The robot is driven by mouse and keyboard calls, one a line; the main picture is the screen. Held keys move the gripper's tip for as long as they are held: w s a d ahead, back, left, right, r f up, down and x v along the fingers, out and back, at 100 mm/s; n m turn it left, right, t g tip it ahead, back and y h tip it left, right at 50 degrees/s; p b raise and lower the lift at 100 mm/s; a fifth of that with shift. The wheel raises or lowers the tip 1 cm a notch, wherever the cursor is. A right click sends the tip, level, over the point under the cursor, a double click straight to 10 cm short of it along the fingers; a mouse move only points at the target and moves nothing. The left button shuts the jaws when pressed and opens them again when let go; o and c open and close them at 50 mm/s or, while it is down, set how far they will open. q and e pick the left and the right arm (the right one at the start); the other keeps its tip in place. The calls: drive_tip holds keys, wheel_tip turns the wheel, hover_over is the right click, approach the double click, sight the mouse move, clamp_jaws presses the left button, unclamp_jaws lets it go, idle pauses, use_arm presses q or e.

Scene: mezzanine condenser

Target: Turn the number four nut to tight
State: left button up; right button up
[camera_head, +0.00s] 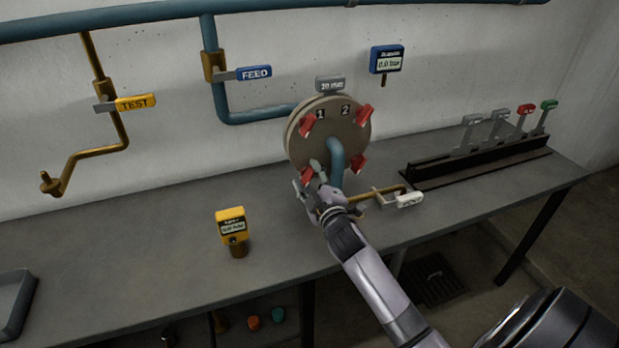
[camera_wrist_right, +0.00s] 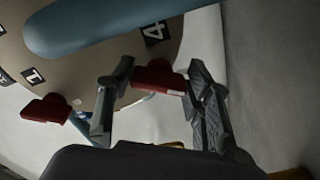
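The round flange (camera_head: 345,118) on the wall pipe carries red nuts around its rim, with plates 1 and 2 readable at the top. The number four nut (camera_head: 307,176) is at the flange's lower left, partly hidden by my right gripper (camera_head: 310,182). In the right wrist view the number four nut (camera_wrist_right: 160,77) lies between the two fingers of my right gripper (camera_wrist_right: 160,90), below the plate marked 4 (camera_wrist_right: 155,33). It fills the gap and appears to touch both fingers. My left gripper is not in view.
A blue pipe (camera_head: 336,160) comes out of the flange close to my right gripper. A brass pipe with a white-tagged handle (camera_head: 409,200) lies just right of it. A yellow gauge (camera_head: 231,226) stands on the bench to the left. A lever rack (camera_head: 475,155) is at right.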

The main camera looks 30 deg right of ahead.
drive_tip(key=shift+o, duration=0.4)
drive_tip(key=shift+s, duration=0.15)
drive_tip(key=v, duration=1.1)
drive_tip(key=shift+s, duration=0.35)
